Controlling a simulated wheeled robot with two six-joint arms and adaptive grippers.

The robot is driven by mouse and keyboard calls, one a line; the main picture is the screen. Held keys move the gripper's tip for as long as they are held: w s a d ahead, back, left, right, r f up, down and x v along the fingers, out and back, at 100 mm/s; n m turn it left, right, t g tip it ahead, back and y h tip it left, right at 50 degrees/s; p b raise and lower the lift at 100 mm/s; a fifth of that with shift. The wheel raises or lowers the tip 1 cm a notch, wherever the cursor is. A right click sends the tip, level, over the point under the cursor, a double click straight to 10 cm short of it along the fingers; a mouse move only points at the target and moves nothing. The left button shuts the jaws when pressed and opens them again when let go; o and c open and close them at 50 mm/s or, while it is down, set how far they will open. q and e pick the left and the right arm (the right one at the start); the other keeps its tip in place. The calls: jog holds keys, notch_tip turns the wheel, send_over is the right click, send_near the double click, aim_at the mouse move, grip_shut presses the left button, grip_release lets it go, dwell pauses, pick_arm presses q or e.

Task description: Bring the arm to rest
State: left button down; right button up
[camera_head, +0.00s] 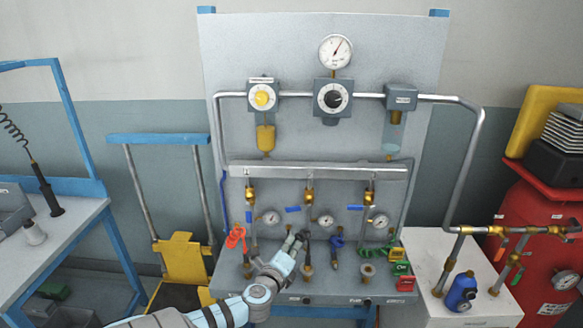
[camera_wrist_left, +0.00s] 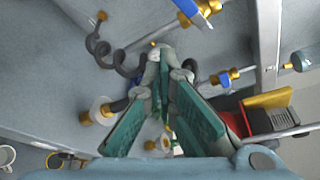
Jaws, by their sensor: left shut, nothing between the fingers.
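My left arm reaches in from the bottom of the head view, and its left gripper (camera_head: 293,243) is in front of the lower part of the blower bench panel (camera_head: 290,50). In the left wrist view the gripper (camera_wrist_left: 162,62) has green-padded fingers that come together at the tips, with nothing held between them. It is near the row of hoses and brass fittings above the bench shelf (camera_head: 330,290). Whether the fingertips touch any fitting cannot be told. My right gripper is not in view.
Small gauges (camera_head: 326,221) and brass valves (camera_head: 309,193) hang behind the gripper. An orange-red coupling (camera_head: 235,236) is to its left, and green and red blocks (camera_head: 401,269) are to its right. A white stand with a blue bottle (camera_head: 461,292) and a red tank (camera_head: 545,235) are farther right.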

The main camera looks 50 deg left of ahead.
pick_arm(q)
jog(key=shift+f, duration=0.1)
jog(key=shift+d, duration=0.1)
dwell(0.5)
jog(key=s+d+f+n+g+h, duration=0.45)
jog(key=s+d+n, duration=0.35)
jog(key=s+d, duration=0.4)
jog(key=s+d+f+n+g+h, duration=0.3)
jog(key=s+d+f+n+g, duration=0.2)
jog(key=s+d+n, duration=0.65)
notch_tip(320, 180, down, 20)
jog(key=d+m+g, duration=0.1)
jog(key=m+g, duration=0.1)
jog(key=m, duration=0.1)
jog(key=s+f, duration=1.2)
jog(key=s, duration=0.1)
jog(key=shift+s+a+n+g, duration=0.3)
jog(key=shift+s+n+g, duration=0.05)
jog(key=shift+g, duration=0.1)
